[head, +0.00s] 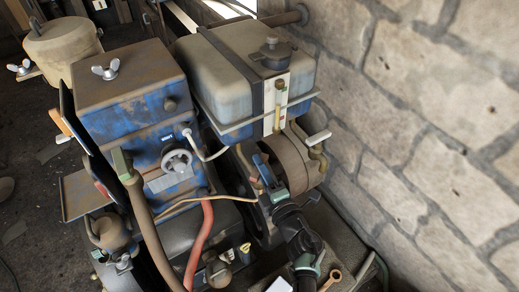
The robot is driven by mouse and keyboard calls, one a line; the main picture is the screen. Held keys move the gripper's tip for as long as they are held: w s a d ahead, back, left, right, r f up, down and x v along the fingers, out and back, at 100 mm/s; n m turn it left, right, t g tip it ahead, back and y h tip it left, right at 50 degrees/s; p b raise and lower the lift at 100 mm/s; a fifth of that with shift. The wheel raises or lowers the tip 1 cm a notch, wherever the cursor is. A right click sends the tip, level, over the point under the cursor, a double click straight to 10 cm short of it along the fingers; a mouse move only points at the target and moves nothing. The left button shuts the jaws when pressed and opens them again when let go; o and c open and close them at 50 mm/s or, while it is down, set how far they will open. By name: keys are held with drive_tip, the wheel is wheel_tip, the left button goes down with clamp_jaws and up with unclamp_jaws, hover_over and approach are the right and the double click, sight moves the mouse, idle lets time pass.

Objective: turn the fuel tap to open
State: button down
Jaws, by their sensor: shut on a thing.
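The fuel tank (235,70) is a pale, worn box with a dark strap, standing at the upper middle. My gripper (268,178), black and teal, reaches up from the bottom to a spot below the tank's front. It is shut on a small blue lever (263,165), which looks like the fuel tap's handle. The lever slants up and to the left. The fingers hide its lower part, and the tap body behind is mostly hidden. I cannot tell from this view how far the tap is turned.
A blue engine block (130,100) with a grey handwheel (177,162) stands to the left. A brown drum (285,162) and a pale-handled lever (318,138) are just right of my gripper. A red hose (199,245) runs below. The stone wall (430,130) closes off the right.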

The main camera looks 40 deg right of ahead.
drive_tip(key=n+y, duration=0.1)
drive_tip(key=n+y+b, duration=0.1)
drive_tip(key=y, duration=0.1)
drive_tip(key=y+b, duration=0.1)
drive_tip(key=shift+d+f+n, duration=0.1)
drive_tip(key=shift+d+n, duration=0.15)
drive_tip(key=shift+n, duration=0.15)
drive_tip(key=n+y+b, duration=0.1)
drive_tip(key=y+b, duration=0.1)
drive_tip(key=b, duration=0.1)
drive_tip(key=n+y+b, duration=0.2)
drive_tip(key=y+b, duration=0.1)
drive_tip(key=shift+w+a+f+n+g+y, duration=0.1)
drive_tip(key=shift+f+n+g+y, duration=0.1)
drive_tip(key=shift+n+g+y, duration=0.1)
drive_tip(key=n+g+y+b, duration=0.1)
drive_tip(key=y+b, duration=0.1)
drive_tip(key=b, duration=0.2)
drive_tip(key=n+g+y+b, duration=0.1)
drive_tip(key=n+y+b, duration=0.1)
drive_tip(key=b, duration=0.2)
drive_tip(key=shift+a+r+g+y, duration=0.1)
drive_tip(key=shift+g+y, duration=0.2)
drive_tip(key=shift+n+y+b, duration=0.3)
drive_tip(key=shift+b, duration=0.2)
drive_tip(key=shift+r+n+g+y+b, duration=0.4)
drive_tip(key=shift+g+b, duration=0.2)
drive_tip(key=shift+b, duration=0.25)
